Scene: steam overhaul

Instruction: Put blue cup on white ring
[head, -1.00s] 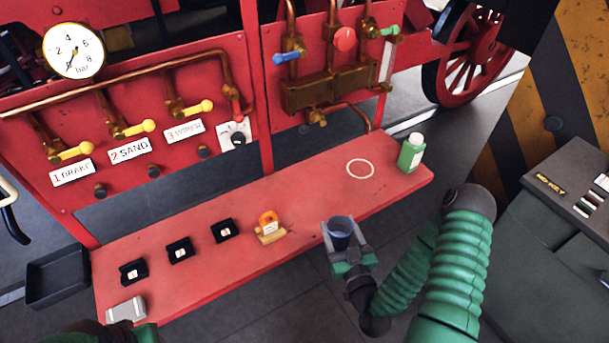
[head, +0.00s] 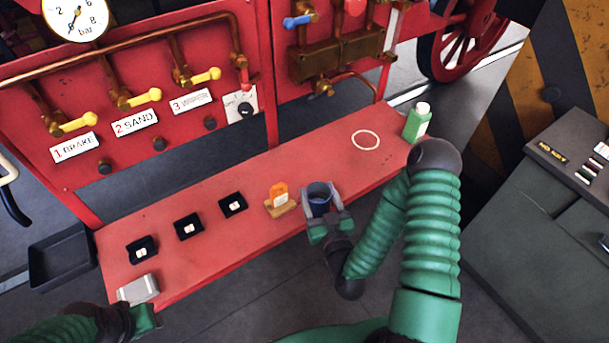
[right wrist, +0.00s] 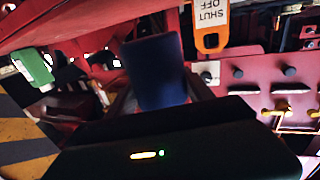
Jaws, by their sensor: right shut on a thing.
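The blue cup (head: 319,196) is upright in my right gripper (head: 320,208), which is shut on it at the front edge of the red bench. In the right wrist view the cup (right wrist: 157,72) shows as a dark blue shape in front of the gripper body. The white ring (head: 366,140) is a thin outline on the bench's right part, up and to the right of the cup, and it is empty. My left gripper (head: 148,318) is at the lower left near the bench's front edge. Whether its jaws are open is unclear.
An orange tag on a wooden stand (head: 280,199) is close left of the cup. A green bottle (head: 417,122) stands right of the ring. Several black pads and a grey block (head: 138,289) occupy the bench's left. The red bench (head: 330,150) is clear between cup and ring.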

